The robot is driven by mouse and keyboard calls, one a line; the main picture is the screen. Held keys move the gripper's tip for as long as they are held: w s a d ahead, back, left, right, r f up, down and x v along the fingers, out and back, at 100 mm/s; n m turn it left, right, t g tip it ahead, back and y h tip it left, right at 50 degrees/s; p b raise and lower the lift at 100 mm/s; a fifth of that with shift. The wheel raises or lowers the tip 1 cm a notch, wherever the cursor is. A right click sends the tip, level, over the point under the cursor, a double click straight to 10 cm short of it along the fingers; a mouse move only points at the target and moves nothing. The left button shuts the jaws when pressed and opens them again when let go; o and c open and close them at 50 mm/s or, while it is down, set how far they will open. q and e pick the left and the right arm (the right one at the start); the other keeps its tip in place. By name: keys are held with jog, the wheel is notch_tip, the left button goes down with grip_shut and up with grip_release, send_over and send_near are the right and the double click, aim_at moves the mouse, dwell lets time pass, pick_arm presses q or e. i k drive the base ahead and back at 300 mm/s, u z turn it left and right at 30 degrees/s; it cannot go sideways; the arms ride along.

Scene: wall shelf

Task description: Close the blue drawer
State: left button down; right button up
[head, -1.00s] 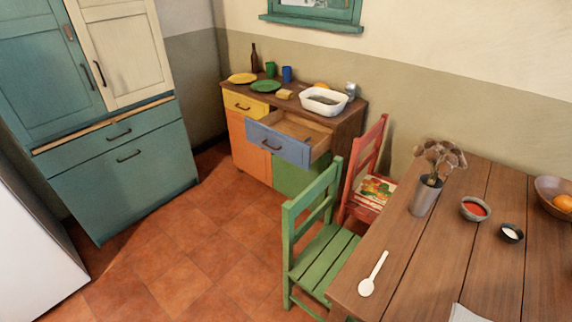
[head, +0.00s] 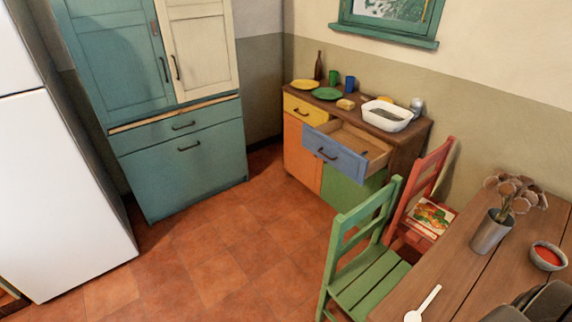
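The blue drawer (head: 333,156) is in the head view, in the low wooden cabinet (head: 408,143) against the back wall. It is pulled well out, and its bare wooden inside shows. Its front faces the room and has a dark handle (head: 327,153). A small dark item seems to lie inside, too small to name. Neither of my grippers shows. A dark grey rounded part at the bottom right edge seems to be my own right arm.
A green chair (head: 362,250) stands in front of the cabinet's right side, with a red chair (head: 425,200) behind it. The wooden table (head: 455,275) fills the lower right. The tiled floor (head: 235,245) left of the green chair is clear. A white fridge (head: 55,190) stands at left.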

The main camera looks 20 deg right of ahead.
aim_at(349, 143)
jog(key=u, duration=0.15)
jog(key=i, duration=1.9)
jog(key=z, duration=3.2)
jog(key=i, duration=0.5)
jog(key=z, duration=0.05)
